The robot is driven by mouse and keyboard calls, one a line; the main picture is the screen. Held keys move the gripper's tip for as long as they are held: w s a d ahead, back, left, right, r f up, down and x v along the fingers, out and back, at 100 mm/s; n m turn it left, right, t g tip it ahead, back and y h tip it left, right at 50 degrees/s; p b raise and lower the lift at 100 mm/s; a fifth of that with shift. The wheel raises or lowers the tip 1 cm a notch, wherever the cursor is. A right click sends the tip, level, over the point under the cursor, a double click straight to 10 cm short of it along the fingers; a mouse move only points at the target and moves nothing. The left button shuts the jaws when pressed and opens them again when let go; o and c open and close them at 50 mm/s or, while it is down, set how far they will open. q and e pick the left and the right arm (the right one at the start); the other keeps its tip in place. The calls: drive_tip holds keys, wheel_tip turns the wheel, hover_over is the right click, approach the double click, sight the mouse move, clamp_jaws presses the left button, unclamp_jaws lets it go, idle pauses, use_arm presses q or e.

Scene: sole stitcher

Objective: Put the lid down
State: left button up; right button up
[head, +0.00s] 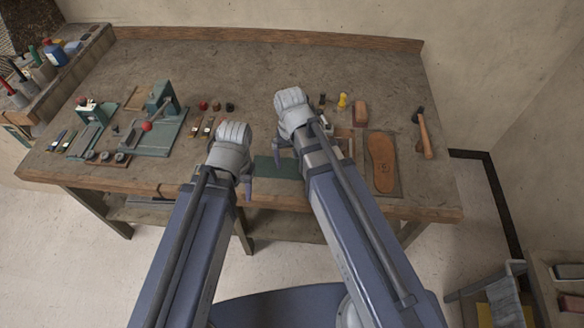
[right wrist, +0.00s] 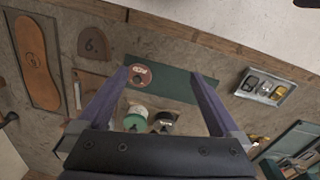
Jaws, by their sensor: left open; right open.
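A round red-brown disc with a pale label (right wrist: 139,76), seemingly the lid, shows flat at the edge of the green mat (right wrist: 174,79) in the right wrist view. My right gripper (right wrist: 158,76) is open, its two purple fingers apart, with the disc in view between them, closer to the left finger. I cannot tell its height above the disc. In the head view my right gripper (head: 290,155) covers that spot. My left gripper (head: 240,182) is open by the table's front edge, left of the green mat (head: 277,168).
A green-topped jar (right wrist: 135,117) and a dark round item (right wrist: 163,120) stand near the disc. A leather sole (head: 382,162) and a hammer (head: 424,132) lie at the right. A green press (head: 163,101) stands at the left. The table's back middle is clear.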

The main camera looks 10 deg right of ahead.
drive_tip(key=s+a+n, duration=0.4)
drive_tip(key=s+n, duration=0.1)
drive_tip(key=s, duration=0.3)
drive_tip(key=shift+a+h, duration=0.3)
drive_tip(key=shift+f+b, duration=0.85)
drive_tip(key=shift+b, duration=0.1)
